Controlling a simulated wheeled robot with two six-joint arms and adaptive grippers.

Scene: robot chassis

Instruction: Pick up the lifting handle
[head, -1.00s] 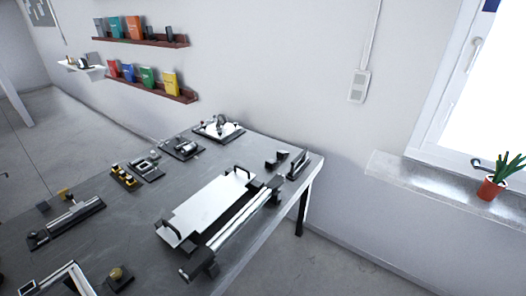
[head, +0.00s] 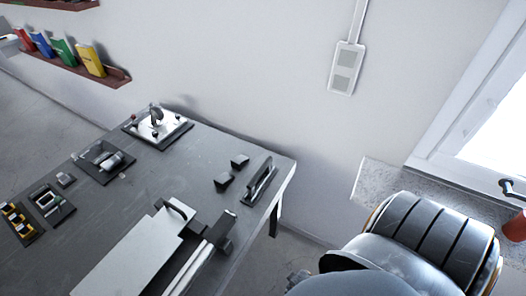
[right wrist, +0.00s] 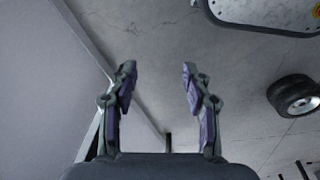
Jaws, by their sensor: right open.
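A long, narrow dark-and-silver piece (head: 259,182), which looks like a handle, stands near the right edge of the grey table (head: 120,200). Two small black blocks (head: 231,171) are just left of it. A white plate (head: 130,258) with a black bow handle (head: 177,212) lies nearer; I cannot tell for sure which of these is the lifting handle. My right gripper (right wrist: 157,70) is open and empty in the right wrist view, above the floor and apart from the table's objects. My left gripper is not in view.
A silver rail with black blocks (head: 218,232) lies beside the plate. Several small fixtures, including a dark base with a silver part (head: 157,126), stand at the back left. A book shelf (head: 78,66) hangs on the wall. A wheel (right wrist: 296,95) shows in the right wrist view.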

